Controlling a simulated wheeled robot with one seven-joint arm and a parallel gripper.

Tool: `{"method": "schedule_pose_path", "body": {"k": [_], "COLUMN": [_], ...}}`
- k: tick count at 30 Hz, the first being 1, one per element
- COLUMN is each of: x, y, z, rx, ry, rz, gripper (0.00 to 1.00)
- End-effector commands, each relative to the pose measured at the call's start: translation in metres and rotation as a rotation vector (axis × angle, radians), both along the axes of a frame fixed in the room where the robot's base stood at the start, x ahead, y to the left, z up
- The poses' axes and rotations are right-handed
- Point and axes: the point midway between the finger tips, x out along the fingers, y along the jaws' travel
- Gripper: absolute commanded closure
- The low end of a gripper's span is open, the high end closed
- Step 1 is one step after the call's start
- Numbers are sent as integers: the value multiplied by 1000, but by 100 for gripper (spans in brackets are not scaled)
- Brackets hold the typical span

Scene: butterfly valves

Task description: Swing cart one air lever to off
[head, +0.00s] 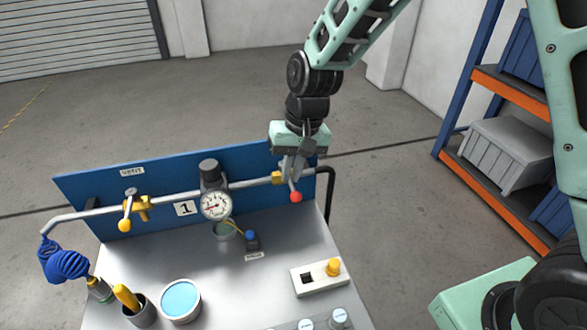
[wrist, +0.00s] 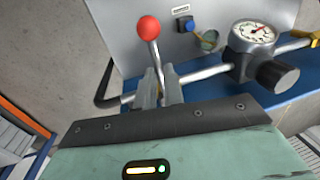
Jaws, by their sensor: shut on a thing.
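The cart (head: 225,295) has a blue back panel (head: 75,190) with a "1" plate (head: 185,208). A pipe (head: 165,205) runs along the panel. At its right end is a lever with a red ball knob (head: 296,197), crosswise to the pipe and pointing toward the cart's front. My gripper (head: 291,172) is shut on this lever's stem. In the wrist view the stem stands between the two fingers (wrist: 160,88), with the red knob (wrist: 148,28) beyond the fingertips. The fingers partly hide the lever's pivot.
A yellow-knobbed lever (head: 125,225) under a "VENT" label is on the pipe's left. A gauge (head: 216,205) is mid-pipe. Shelves (head: 510,200) stand right.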

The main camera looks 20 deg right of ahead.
Motion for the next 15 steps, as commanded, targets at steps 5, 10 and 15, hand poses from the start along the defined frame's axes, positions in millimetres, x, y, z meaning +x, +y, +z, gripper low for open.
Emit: {"method": "schedule_pose_path", "body": {"k": [5,10,15], "x": [1,2,2], "y": [1,1,1], "z": [2,2,2], "rx": [2,2,2], "ry": [-5,-5,-5], "rz": [-12,-12,-11], "gripper": [100,100,71]}}
